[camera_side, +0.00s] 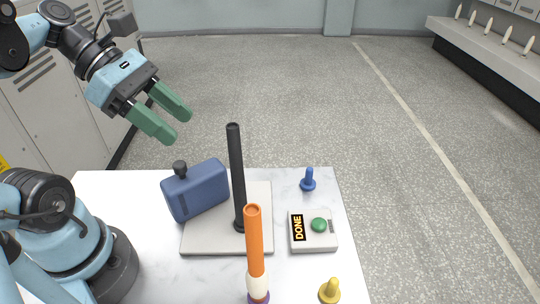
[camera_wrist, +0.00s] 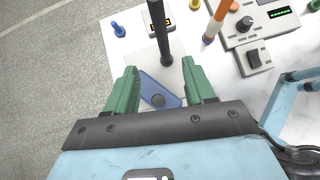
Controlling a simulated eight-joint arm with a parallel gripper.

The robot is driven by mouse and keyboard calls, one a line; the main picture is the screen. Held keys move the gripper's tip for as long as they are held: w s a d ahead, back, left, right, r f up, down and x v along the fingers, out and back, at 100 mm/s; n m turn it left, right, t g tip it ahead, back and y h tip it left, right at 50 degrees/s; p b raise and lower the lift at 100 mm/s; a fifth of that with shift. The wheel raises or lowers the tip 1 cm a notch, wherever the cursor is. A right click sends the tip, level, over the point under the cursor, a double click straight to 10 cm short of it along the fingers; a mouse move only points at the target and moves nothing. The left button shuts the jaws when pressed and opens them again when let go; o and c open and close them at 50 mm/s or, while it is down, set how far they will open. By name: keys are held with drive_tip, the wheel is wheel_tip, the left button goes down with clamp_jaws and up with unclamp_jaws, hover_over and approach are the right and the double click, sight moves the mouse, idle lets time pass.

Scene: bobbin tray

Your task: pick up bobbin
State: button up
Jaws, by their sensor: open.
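The likely bobbin is an orange tube (camera_side: 254,235) with a white band and purple foot, upright at the table's front edge in the side view. In the wrist view the tube (camera_wrist: 217,20) is at the top, right of the black post. A light grey tray (camera_side: 210,245) carries the upright black post (camera_side: 237,180) and a blue flask-like container (camera_side: 196,190) with a dark cap. My gripper (camera_side: 180,126) is open and empty, high above the table at upper left. In the wrist view the blue container (camera_wrist: 158,88) shows between my green fingers (camera_wrist: 159,72), well below them.
A DONE box (camera_side: 312,231) with a green button is right of the tray. A blue peg (camera_side: 308,181) stands behind it and a yellow peg (camera_side: 330,291) in front. The wrist view shows a control panel (camera_wrist: 262,22) and a switch box (camera_wrist: 255,60) at right. The air around my gripper is clear.

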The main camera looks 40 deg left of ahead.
sight(238, 182)
drive_tip(key=x, duration=1.3)
drive_tip(key=shift+s+f, duration=0.2)
drive_tip(key=shift+s, duration=0.05)
drive_tip(key=shift+a, duration=0.1)
clamp_jaws()
